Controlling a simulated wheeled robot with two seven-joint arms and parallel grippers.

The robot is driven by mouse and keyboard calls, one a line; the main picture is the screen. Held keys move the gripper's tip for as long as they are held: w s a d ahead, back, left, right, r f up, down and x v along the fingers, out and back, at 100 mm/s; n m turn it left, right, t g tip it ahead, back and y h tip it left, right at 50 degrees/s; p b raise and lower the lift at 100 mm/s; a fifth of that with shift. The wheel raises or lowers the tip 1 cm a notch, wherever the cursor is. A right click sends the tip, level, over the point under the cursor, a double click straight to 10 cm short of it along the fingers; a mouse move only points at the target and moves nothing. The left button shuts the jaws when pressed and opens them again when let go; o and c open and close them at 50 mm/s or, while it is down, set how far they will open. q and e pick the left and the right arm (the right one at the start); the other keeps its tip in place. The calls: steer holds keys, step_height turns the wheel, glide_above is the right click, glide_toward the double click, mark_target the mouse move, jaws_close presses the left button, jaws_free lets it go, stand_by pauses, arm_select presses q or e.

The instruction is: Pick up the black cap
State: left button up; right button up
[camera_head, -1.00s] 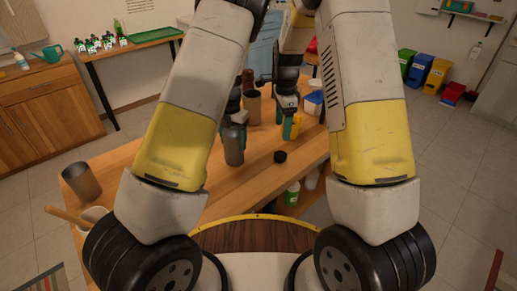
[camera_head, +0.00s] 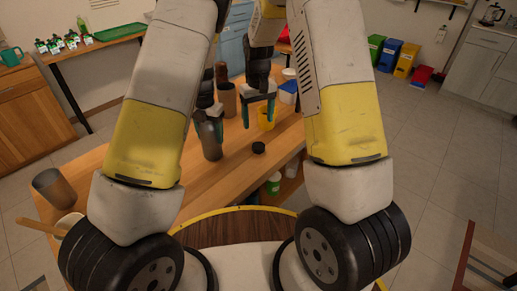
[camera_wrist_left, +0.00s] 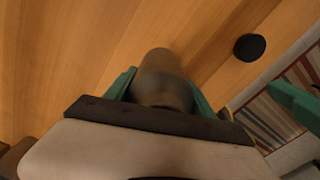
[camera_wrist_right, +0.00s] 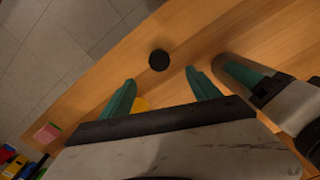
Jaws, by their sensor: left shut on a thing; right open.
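The black cap (camera_head: 259,148) is a small dark disc lying on the wooden table near its front right edge. It also shows in the left wrist view (camera_wrist_left: 249,47) and in the right wrist view (camera_wrist_right: 159,60). My left gripper (camera_head: 208,122) is shut on a dark grey cylindrical dispenser (camera_head: 211,143), which stands left of the cap; it also shows between the fingers in the left wrist view (camera_wrist_left: 158,66). My right gripper (camera_head: 259,112) is open and empty, above and behind the cap. In the right wrist view the cap lies beyond and between its fingertips.
A yellow cup (camera_head: 266,120) stands just behind the cap, near my right gripper. A brown cylinder (camera_head: 228,100) and a blue-and-white container (camera_head: 288,92) stand farther back. A metal cup (camera_head: 51,188) is at the table's left end. The table around the cap is clear.

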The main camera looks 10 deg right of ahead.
mark_target(259, 145)
step_height(259, 145, down, 11)
steer(key=shift+w+d+f, duration=0.1)
steer(key=shift+f, duration=0.1)
steer(key=c, duration=1.4)
step_height(259, 145, up, 10)
arm_select(q)
steer(key=o, duration=1.7)
steer(key=shift+o, duration=0.2)
steer(key=shift+r, duration=0.1)
